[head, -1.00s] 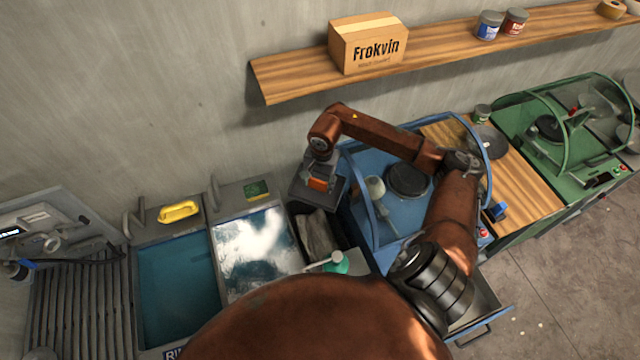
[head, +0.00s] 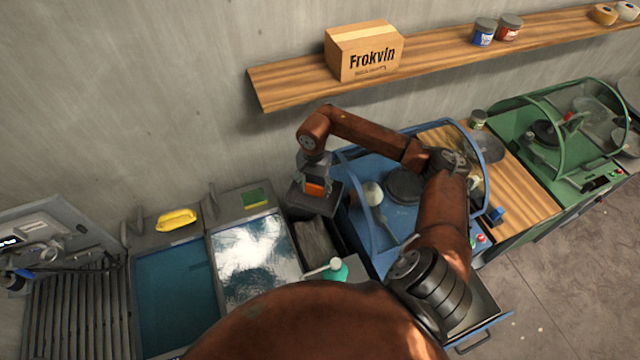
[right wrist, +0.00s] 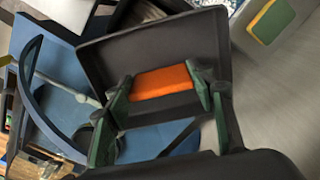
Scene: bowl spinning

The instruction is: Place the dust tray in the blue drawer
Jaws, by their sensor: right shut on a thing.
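The dust tray (head: 325,203) is a dark grey pan with an orange grip part. My right gripper (head: 314,180) is shut on it and holds it near the wall, left of the blue machine. In the right wrist view, the gripper's green fingers (right wrist: 162,84) close on the orange part, with the tray's dark pan (right wrist: 150,45) behind. The blue drawer (head: 487,303) is pulled out at the lower front of the blue machine, right of my arm. My arm hides part of it. My left gripper is not in view.
The blue machine (head: 390,225) has a curved guard near my forearm. Sinks with blue water (head: 177,290) lie to the left, and a green-white bottle (head: 335,268) stands close below the tray. A wooden shelf (head: 290,88) with a box (head: 365,52) is above.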

